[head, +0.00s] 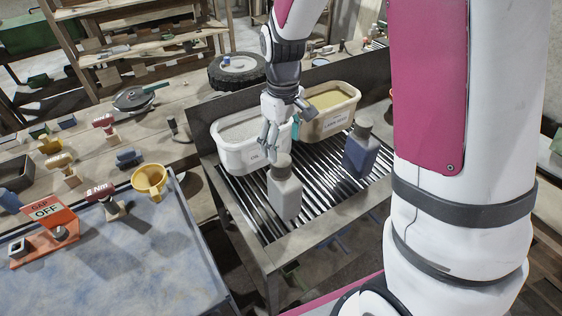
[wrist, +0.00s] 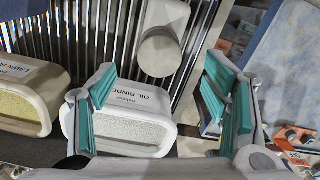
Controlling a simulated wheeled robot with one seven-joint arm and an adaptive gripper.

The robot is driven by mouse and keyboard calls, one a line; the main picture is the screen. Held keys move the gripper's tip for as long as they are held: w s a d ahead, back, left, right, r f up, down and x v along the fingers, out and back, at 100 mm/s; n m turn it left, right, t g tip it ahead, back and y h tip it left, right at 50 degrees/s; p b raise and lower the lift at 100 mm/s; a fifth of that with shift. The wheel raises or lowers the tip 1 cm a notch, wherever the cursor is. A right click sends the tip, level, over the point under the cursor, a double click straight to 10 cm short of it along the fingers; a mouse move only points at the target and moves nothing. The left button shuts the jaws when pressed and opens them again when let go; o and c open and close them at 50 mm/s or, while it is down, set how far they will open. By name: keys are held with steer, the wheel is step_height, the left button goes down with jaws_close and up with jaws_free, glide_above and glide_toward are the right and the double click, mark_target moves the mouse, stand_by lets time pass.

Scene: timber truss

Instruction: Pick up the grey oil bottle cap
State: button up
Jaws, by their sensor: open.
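The grey bottle (head: 285,192) stands upright on the slatted metal rack, with its grey cap (head: 283,161) on top. In the wrist view the round cap (wrist: 160,52) shows from above, between and beyond the two fingertips, with the bottle body (wrist: 165,14) behind it. My gripper (head: 280,142) is open and empty, its fingers pointing down just above and behind the cap in the head view. In the wrist view its teal-padded fingers (wrist: 160,72) are spread wide, apart from the cap.
An oil binder tub (head: 228,150) stands right beside my fingers, and a lawn seed tub (head: 335,114) is behind. A dark blue bottle (head: 360,155) stands to the right on the rack. A blue-topped table (head: 130,265) with a yellow funnel (head: 150,180) is at left.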

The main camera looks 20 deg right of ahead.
mark_target(281, 159)
steer(key=shift+w+a+f+p, duration=0.15)
steer(key=shift+f+p, duration=0.1)
steer(key=shift+f, duration=1.2)
steer(key=shift+w+f+p, duration=0.15)
steer(key=shift+f+p, duration=0.1)
steer(key=shift+f, duration=1.2)
steer(key=c, duration=1)
